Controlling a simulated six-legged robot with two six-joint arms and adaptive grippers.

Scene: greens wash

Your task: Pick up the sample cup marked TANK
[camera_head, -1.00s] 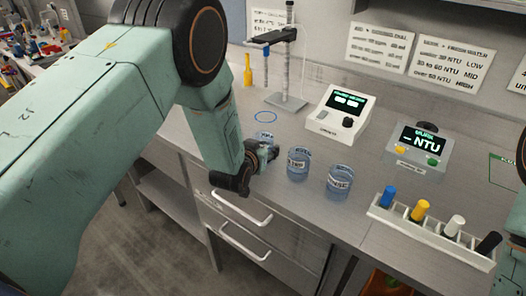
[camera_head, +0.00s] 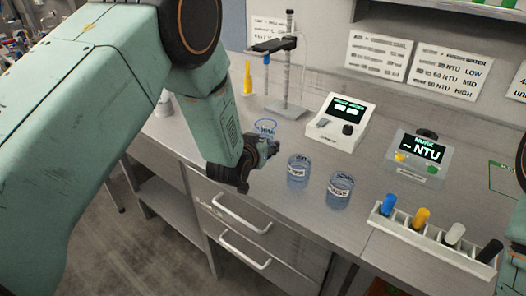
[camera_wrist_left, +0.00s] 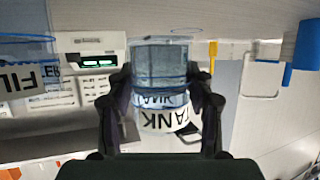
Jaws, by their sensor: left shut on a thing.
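The clear sample cup with a white TANK label shows in the head view (camera_head: 265,128) and, upside down, in the left wrist view (camera_wrist_left: 168,118). My left gripper (camera_head: 266,150) is shut on this cup, with a finger on each side of it in the left wrist view (camera_wrist_left: 162,95). The cup appears to be a little above the bench. Two other labelled cups, a middle one (camera_head: 298,172) and a right one (camera_head: 340,190), stand on the bench to the right. My right gripper is not in view.
A probe stand (camera_head: 287,75), a white meter (camera_head: 338,122) and a grey NTU meter (camera_head: 418,155) stand behind the cups. A rack with coloured-cap vials (camera_head: 430,240) is at the front right. Drawer handles (camera_head: 240,215) are below the bench edge.

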